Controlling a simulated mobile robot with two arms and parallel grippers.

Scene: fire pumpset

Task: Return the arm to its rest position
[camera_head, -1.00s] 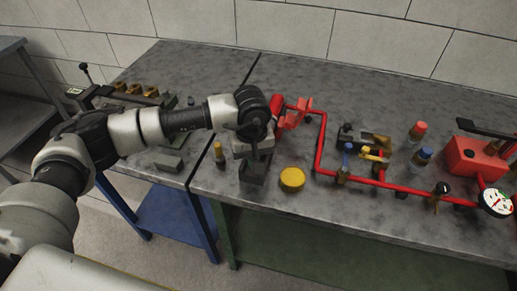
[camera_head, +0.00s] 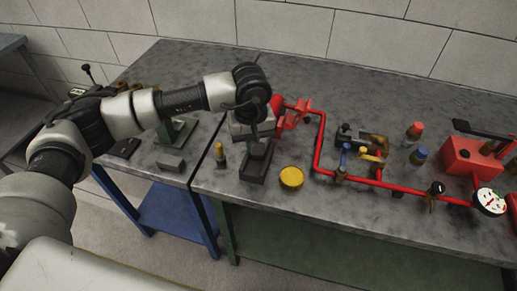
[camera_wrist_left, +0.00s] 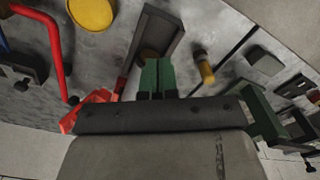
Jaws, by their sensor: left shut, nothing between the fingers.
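My left arm comes in from the left over the bench (camera_head: 215,190). Its wrist hangs above the bench beside the red pipework (camera_head: 318,150). My left gripper (camera_wrist_left: 157,88) shows in the left wrist view with its green fingers together and nothing between them. The fingertips point toward a dark open-topped holder (camera_wrist_left: 150,50) below; the holder also shows in the head view (camera_head: 256,165). In the head view the fingers cannot be made out clearly. My right gripper is in neither view.
A yellow round piece (camera_head: 292,178) lies right of the holder, and a yellow-topped tool (camera_head: 219,153) stands left of it. Red and blue capped pieces (camera_head: 415,131), valves and a pressure gauge (camera_head: 490,201) are at the right. A grey block (camera_head: 171,163) lies on the left bench part.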

